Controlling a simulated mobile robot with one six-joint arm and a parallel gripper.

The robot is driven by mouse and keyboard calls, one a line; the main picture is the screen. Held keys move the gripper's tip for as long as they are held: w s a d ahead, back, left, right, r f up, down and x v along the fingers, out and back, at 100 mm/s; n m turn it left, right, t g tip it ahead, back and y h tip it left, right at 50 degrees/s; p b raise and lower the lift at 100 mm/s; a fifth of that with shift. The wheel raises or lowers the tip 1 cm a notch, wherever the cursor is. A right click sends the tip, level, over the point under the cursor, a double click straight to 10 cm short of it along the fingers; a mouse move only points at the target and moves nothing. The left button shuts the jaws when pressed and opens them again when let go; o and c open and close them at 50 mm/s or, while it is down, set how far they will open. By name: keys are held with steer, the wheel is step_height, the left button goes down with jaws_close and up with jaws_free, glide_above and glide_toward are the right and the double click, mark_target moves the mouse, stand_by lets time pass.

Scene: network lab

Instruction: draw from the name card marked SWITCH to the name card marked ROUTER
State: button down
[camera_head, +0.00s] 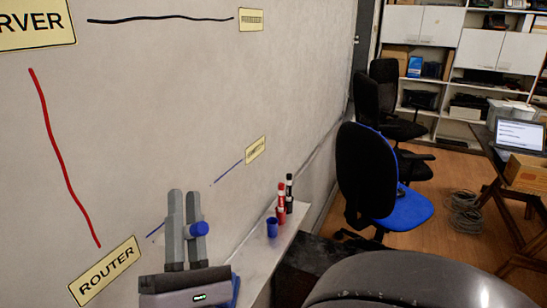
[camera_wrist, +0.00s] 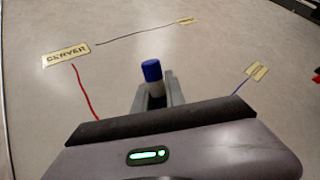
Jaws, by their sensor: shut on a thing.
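The yellow ROUTER card (camera_head: 106,271) is on the wall at lower left in the head view. A tilted yellow card (camera_head: 256,149) is up and right of it, its lettering too small to read; it also shows in the wrist view (camera_wrist: 257,71). A blue line (camera_head: 227,172) runs from this card down-left, passes behind my gripper (camera_head: 184,200), and shows again as a short stretch near the ROUTER card.
A SERVER card (camera_head: 38,23) has a red line (camera_head: 62,150) down towards ROUTER and a black line (camera_head: 160,19) to another small card (camera_head: 251,19). A ledge (camera_head: 262,260) below holds a red marker (camera_head: 281,203), a black marker (camera_head: 289,192) and a blue cup-like thing (camera_head: 272,227). A blue chair (camera_head: 372,180) stands right.

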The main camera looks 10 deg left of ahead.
steer(key=shift+w+a+p, duration=0.15)
steer(key=shift+w+a, duration=0.05)
steer(key=shift+a, duration=0.3)
steer(key=shift+w+a+p, duration=0.15)
steer(key=shift+a, duration=0.3)
steer(key=w+d+p, duration=0.3)
steer(key=w, duration=0.6)
steer(key=w+d+p, duration=0.3)
steer(key=w+p, duration=0.1)
steer(key=w, duration=0.5)
steer(key=w+d+p, duration=0.4)
steer(key=w, duration=0.6)
stand_by(1.1)
steer(key=d, duration=0.2)
steer(key=s+d+b, duration=0.2)
steer(key=d, duration=0.1)
steer(key=shift+d, duration=0.3)
